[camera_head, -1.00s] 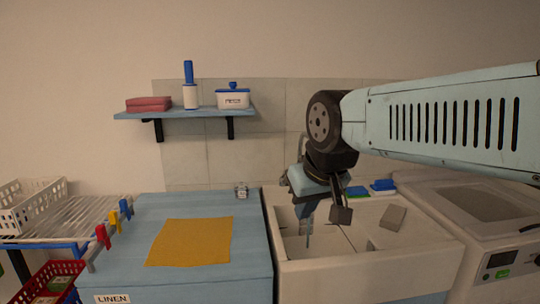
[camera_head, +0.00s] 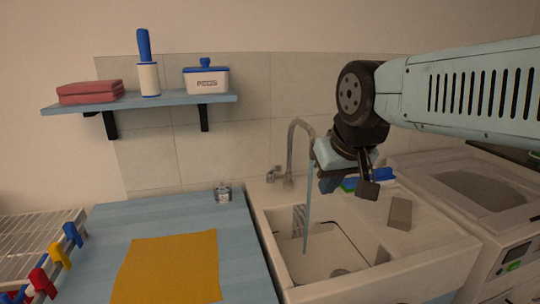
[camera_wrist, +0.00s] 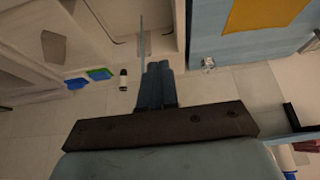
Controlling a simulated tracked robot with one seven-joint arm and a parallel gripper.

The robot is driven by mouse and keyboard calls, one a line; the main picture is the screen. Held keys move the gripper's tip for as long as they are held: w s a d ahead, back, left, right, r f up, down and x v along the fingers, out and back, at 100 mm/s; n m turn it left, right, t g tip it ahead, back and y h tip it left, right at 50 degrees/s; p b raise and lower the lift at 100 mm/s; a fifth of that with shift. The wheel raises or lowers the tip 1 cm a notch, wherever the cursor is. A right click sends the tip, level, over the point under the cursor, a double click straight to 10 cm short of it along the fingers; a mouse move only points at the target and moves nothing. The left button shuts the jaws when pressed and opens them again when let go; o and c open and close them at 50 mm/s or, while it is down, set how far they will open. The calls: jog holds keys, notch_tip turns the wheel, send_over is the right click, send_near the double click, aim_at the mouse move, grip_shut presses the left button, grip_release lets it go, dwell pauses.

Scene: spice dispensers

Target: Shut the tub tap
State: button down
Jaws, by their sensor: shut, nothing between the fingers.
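The grey curved tap (camera_head: 292,140) stands at the back of the white tub (camera_head: 274,248) in the head view. Its small handle (camera_head: 273,175) sits left of the spout base. A thin blue stream of water (camera_head: 307,215) falls from the spout into the tub; it also shows in the wrist view (camera_wrist: 141,35). My gripper (camera_head: 328,185) is right of the spout, above the tub, apart from the handle. In the wrist view my gripper (camera_wrist: 156,68) has its fingers together and empty. The tap cannot be made out there.
A blue counter (camera_head: 105,225) with an orange cloth (camera_head: 168,268) and a small glass jar (camera_head: 222,193) lies left of the tub. A shelf (camera_head: 140,103) hangs above the counter.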

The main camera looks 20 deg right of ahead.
jog(key=w+d+r+g, duration=0.1)
jog(key=w+r, duration=0.1)
jog(key=w, duration=0.7)
jog(key=w+d+r+g, duration=0.1)
jog(key=w+r, duration=0.2)
jog(key=w, duration=0.5)
jog(key=g, duration=0.2)
send_over(275, 169)
jog(key=d, duration=0.2)
notch_tip(275, 169, down, 6)
jog(key=shift+y, duration=0.4)
jog(key=f, duration=0.3)
jog(key=w+f, duration=0.1)
jog(key=f, duration=0.5)
jog(key=shift+w+a+f, duration=0.15)
jog(key=shift+w+f, duration=0.2)
jog(key=shift+w, duration=0.05)
